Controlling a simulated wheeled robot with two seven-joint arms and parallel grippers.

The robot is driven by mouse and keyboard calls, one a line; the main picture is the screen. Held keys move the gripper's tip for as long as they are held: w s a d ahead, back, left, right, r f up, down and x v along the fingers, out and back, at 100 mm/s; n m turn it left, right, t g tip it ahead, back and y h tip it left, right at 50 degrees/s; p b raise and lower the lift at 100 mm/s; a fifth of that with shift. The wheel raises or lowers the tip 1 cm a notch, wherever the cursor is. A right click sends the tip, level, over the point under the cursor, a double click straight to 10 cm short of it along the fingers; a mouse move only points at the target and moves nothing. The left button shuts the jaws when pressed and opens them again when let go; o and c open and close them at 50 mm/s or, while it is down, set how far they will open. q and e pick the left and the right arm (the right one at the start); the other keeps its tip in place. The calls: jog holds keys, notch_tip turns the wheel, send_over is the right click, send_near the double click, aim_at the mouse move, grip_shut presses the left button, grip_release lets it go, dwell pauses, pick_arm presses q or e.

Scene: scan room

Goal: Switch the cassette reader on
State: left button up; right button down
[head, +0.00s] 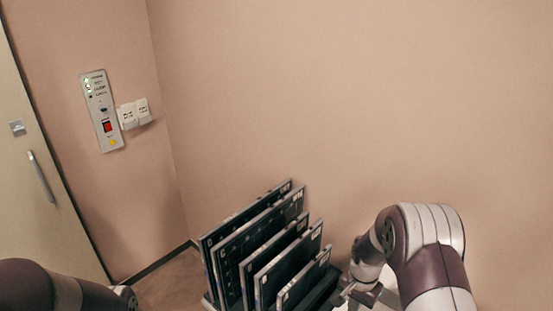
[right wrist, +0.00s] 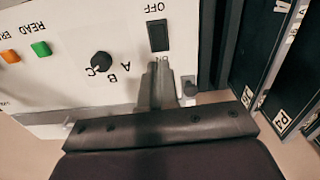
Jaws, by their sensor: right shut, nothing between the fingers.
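The cassette reader's white panel (right wrist: 80,60) fills the left and middle of the right wrist view, upside down. It carries a black rocker switch (right wrist: 158,36) with OFF lettered at its upper end; the lettering at its lower end is partly hidden by my fingers. My right gripper (right wrist: 161,68) is shut and empty, its fingertips just below the rocker's lower end; I cannot tell whether they touch it. In the head view my right gripper (head: 350,289) is low, beside the cassette rack. Only part of my left arm shows at the lower left; its gripper is out of view.
A knob (right wrist: 102,62) marked with letters, a green button (right wrist: 41,49) and an orange button (right wrist: 10,56) are on the panel. Several dark upright cassettes (head: 262,245) stand close left of my right gripper. A wall control panel (head: 103,112) is far left.

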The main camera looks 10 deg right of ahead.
jog(key=s+a+r+n+b, duration=0.2)
jog(key=s+a+n+b, duration=0.2)
jog(key=s, duration=0.2)
jog(key=s+a+r+n+t+b, duration=0.1)
jog(key=s+a+r+n+b, duration=0.1)
jog(key=s+a+n+b, duration=0.2)
jog(key=s+n, duration=0.1)
jog(key=s, duration=0.2)
jog(key=shift+s+r+n, duration=0.25)
jog(key=shift+r+n, duration=0.05)
jog(key=shift+s+a, duration=0.1)
